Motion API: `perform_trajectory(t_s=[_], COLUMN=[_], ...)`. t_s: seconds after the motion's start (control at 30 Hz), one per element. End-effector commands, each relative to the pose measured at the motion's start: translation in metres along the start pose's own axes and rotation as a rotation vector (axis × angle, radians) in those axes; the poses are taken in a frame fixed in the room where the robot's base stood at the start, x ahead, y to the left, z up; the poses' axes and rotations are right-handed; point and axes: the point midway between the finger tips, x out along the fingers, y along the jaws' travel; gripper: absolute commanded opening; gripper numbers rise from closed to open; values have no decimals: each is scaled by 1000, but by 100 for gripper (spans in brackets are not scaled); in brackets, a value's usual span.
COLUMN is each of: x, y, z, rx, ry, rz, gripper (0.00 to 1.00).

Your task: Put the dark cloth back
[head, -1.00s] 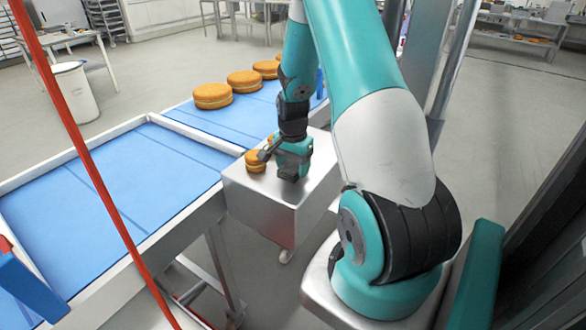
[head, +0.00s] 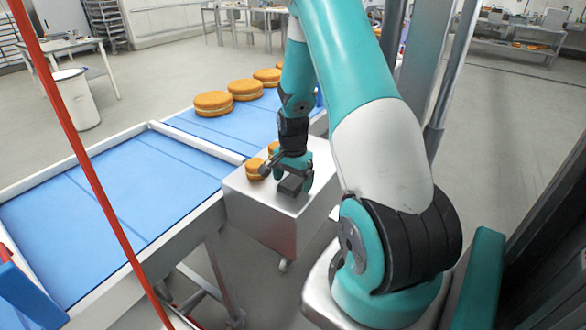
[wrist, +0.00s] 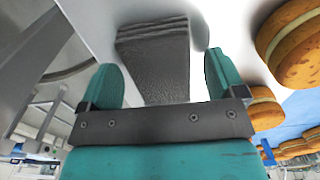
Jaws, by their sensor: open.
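The dark cloth (head: 291,184) is a small folded dark grey pad on the steel cart top (head: 255,205), just below my gripper (head: 292,172). In the wrist view the cloth (wrist: 155,60) shows its layered edge and lies in line with the gap between my fingers. My gripper (wrist: 160,75) is open, one teal finger on each side of that gap. The near end of the cloth is hidden behind the gripper's dark crossbar, and I cannot tell whether the fingers touch it.
Filled rounds (head: 256,169) stand on the cart close to the gripper's left. More large rounds (head: 213,103) sit on the blue conveyor (head: 100,195) behind. A red cable (head: 85,150) crosses the left side. The cart's front top is clear.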

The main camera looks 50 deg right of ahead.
Motion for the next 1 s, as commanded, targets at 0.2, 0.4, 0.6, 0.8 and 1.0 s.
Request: perform_trajectory(t_s=[0.2, 0.4, 0.6, 0.8, 1.0], x=[-34, -79, -110, -120, -140], y=[-1, -1, -1, 0, -18], z=[-1, -1, -1, 0, 56], rx=[0, 0, 0, 0, -246], ry=[6, 6, 3, 1, -17], rz=[-7, -6, -4, -1, -45], gripper=[89, 89, 89, 89, 89])
